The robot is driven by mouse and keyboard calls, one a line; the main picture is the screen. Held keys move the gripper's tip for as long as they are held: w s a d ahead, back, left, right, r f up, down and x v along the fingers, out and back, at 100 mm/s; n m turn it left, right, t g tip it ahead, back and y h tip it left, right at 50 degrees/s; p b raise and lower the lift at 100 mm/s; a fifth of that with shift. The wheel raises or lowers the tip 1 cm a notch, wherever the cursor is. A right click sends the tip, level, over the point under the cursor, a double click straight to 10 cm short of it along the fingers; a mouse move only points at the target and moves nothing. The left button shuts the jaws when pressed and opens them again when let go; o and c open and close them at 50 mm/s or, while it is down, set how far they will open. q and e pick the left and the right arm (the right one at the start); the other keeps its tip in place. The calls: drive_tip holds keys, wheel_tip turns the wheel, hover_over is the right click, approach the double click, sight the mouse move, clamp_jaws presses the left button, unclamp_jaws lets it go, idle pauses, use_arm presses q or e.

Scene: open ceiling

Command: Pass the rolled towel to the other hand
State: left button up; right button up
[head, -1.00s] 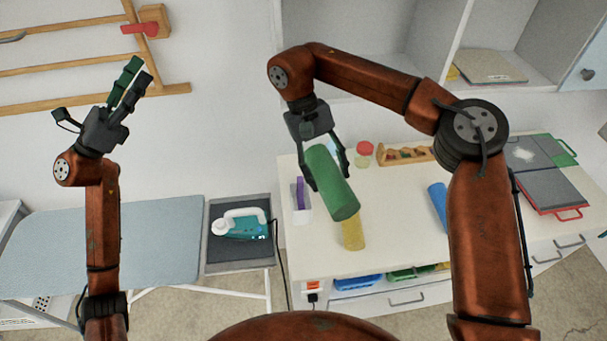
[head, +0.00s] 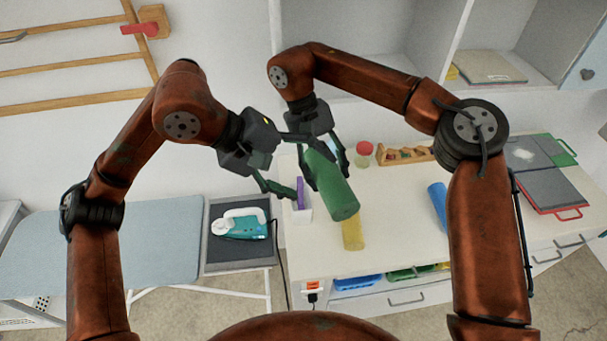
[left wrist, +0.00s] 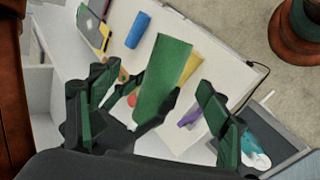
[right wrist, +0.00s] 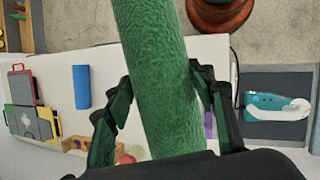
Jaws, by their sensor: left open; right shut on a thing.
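The rolled green towel (head: 332,185) is held above the white counter by my right gripper (head: 322,165), which is shut on its upper part. In the right wrist view the towel (right wrist: 158,75) runs between the right fingers (right wrist: 165,110). My left gripper (head: 290,163) is open beside the towel, to its left. In the left wrist view the towel (left wrist: 163,85) appears ahead, between the spread left fingers (left wrist: 158,110). I cannot tell whether a left finger touches it.
On the counter (head: 390,215) lie a yellow roll (head: 352,232) and a blue roll (head: 438,205). A white holder with a purple item (head: 299,210), a red-lidded jar (head: 363,152) and a wooden rack (head: 405,155) stand there too. An iron (head: 240,224) sits left of the counter.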

sight(330, 192)
use_arm(q)
drive_tip(key=shift+m+t+y, duration=0.3)
drive_tip(key=shift+y, duration=0.2)
drive_tip(key=x, duration=0.8)
drive_tip(key=a+x, duration=0.1)
drive_tip(key=x, duration=0.3)
drive_tip(key=shift+w+d+f, duration=0.1)
drive_tip(key=shift+d+f, duration=0.15)
drive_tip(key=shift+f, duration=0.35)
drive_tip(key=c, duration=1.3)
drive_tip(key=shift+c, duration=0.5)
use_arm(e)
drive_tip(key=o, duration=1.4)
